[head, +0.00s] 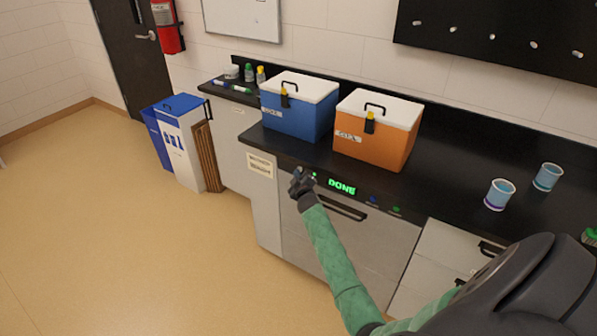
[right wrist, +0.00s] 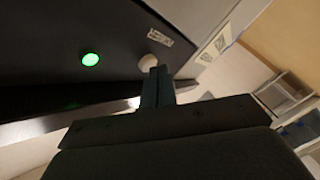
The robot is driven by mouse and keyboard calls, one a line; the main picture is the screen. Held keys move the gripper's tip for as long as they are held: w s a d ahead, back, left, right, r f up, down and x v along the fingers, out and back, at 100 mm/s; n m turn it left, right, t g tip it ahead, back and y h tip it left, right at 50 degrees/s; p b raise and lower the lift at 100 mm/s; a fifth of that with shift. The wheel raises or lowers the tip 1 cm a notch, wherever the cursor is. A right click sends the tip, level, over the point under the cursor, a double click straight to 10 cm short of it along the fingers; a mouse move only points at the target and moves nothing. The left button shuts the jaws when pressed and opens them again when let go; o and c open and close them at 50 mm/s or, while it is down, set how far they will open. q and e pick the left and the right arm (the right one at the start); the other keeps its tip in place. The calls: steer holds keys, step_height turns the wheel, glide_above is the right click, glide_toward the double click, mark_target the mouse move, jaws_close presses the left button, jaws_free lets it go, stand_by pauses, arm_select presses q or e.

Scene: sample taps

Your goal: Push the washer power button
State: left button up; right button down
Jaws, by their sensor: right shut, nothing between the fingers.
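The washer (head: 350,234) is built in under the black counter, with a dark control panel and a green "DONE" display (head: 342,187). My right gripper (head: 301,182) is shut and empty at the left end of that panel. In the right wrist view its closed fingers (right wrist: 157,84) point at a whitish round button (right wrist: 148,62), partly hidden behind the fingertips. I cannot tell whether they touch it. A lit green round light (right wrist: 91,59) sits to the left of it. A small label (right wrist: 160,38) lies close by, too blurred to read. My left gripper is not in view.
A blue cooler (head: 296,117) and an orange cooler (head: 372,146) stand on the counter (head: 450,178) above the panel. Bins (head: 190,150) stand at the left. The floor before the washer is clear.

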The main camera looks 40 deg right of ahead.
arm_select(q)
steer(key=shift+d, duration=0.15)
arm_select(e)
steer(key=shift+d, duration=0.1)
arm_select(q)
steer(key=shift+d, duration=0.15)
arm_select(e)
steer(key=shift+a, duration=0.2)
steer(key=shift+s+a, duration=0.1)
steer(key=shift+a, duration=0.1)
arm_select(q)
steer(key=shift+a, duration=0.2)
arm_select(e)
steer(key=shift+a, duration=0.1)
